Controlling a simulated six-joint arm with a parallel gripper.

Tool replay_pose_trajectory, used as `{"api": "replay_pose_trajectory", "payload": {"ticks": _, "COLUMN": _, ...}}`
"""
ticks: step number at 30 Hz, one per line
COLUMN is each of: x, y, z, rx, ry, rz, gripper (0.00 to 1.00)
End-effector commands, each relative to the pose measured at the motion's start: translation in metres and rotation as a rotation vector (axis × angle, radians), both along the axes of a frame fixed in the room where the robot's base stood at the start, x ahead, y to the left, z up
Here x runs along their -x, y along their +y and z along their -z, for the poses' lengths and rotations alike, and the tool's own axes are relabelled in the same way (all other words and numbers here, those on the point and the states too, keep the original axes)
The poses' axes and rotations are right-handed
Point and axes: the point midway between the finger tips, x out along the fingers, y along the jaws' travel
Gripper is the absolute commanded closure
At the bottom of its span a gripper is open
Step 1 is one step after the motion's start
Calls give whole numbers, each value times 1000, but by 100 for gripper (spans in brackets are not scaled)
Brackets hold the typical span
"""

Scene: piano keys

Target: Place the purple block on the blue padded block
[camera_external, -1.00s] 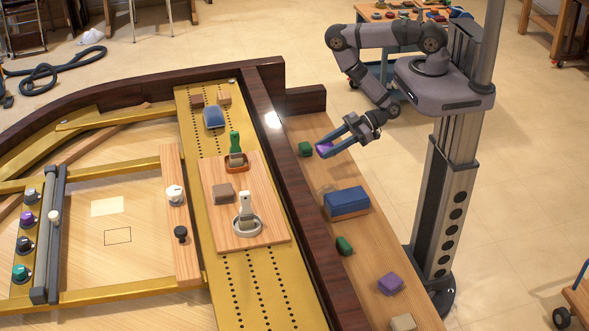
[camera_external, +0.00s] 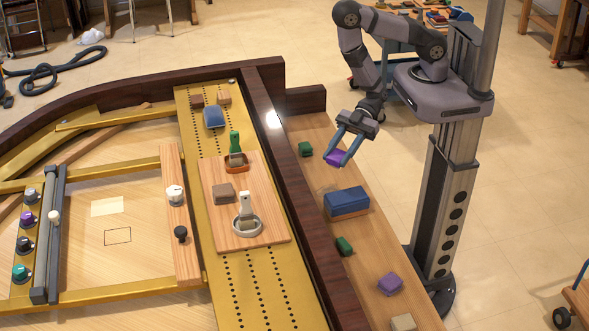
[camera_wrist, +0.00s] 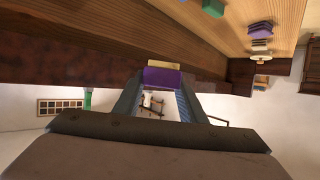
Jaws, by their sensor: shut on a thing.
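My gripper (camera_external: 340,154) is shut on a purple block (camera_external: 334,157), which sits between its fingertips. It holds the block over the wooden ledge, beyond the blue padded block (camera_external: 347,203). The blue padded block lies on the ledge with its blue top bare, apart from the purple block. In the wrist view the held purple block (camera_wrist: 162,78) shows between the finger ends of my gripper (camera_wrist: 158,88). I cannot make out the blue padded block in the wrist view. A second purple block (camera_external: 390,284) lies nearer on the ledge.
Green blocks (camera_external: 305,149) (camera_external: 344,246) and a tan block (camera_external: 403,322) lie on the wooden ledge (camera_external: 365,262). A dark raised rail (camera_external: 300,200) borders it on the left.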

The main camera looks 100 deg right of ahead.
Motion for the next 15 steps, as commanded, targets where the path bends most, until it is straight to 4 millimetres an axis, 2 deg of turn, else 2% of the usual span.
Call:
{"api": "replay_pose_trajectory", "payload": {"ticks": 9, "x": 29, "y": 13, "z": 16, "rx": -2, "ry": 0, "rz": -71, "gripper": 86}}
{"api": "replay_pose_trajectory", "payload": {"ticks": 15, "x": 35, "y": 15, "z": 20, "rx": 2, "ry": -1, "rz": -83, "gripper": 86}}
